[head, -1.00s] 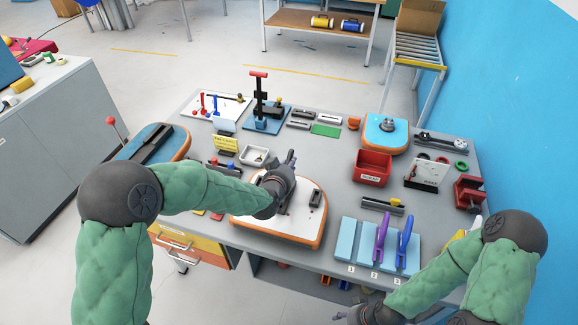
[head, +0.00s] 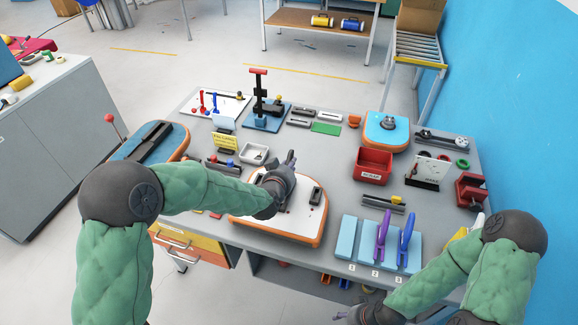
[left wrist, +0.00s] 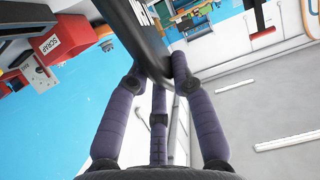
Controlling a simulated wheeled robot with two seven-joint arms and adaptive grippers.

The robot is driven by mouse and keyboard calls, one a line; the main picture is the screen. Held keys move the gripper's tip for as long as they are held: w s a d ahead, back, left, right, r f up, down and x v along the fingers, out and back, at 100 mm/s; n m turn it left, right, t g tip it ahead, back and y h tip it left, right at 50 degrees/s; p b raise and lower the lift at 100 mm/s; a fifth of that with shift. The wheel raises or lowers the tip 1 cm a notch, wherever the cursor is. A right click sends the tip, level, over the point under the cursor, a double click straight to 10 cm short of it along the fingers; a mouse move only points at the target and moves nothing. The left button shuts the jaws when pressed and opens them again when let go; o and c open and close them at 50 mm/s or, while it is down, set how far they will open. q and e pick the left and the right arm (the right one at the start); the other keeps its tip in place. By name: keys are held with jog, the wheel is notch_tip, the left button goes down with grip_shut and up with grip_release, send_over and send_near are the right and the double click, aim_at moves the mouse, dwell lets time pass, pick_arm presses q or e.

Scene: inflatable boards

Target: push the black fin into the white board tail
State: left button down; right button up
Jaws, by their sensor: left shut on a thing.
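The white board tail (head: 302,229), with an orange edge, lies at the front middle of the grey table. A small dark block (head: 316,196) with a slot shows on its right part. My left gripper (head: 289,160) is over the board's back left part. In the left wrist view its purple-grey fingers (left wrist: 160,78) are shut on the black fin (left wrist: 146,32), which has white marks. The fin's far end runs out of that view, and I cannot make it out in the head view. My right gripper (head: 345,315) is low at the bottom edge; its fingers are too unclear to judge.
A light-blue rack (head: 348,240) at the front right holds a purple fin (head: 382,236) and a blue fin (head: 405,238); its place 1 is empty. A red scrap bin (head: 373,164) and a blue board (head: 386,128) stand behind. A blue-topped board (head: 155,140) lies at the left.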

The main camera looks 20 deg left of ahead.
pick_arm(q)
jog(key=shift+f+b, duration=0.7)
jog(key=shift+f, duration=0.15)
jog(key=c, duration=1)
grip_release()
jog(key=shift+s, duration=0.1)
jog(key=v, duration=1.2)
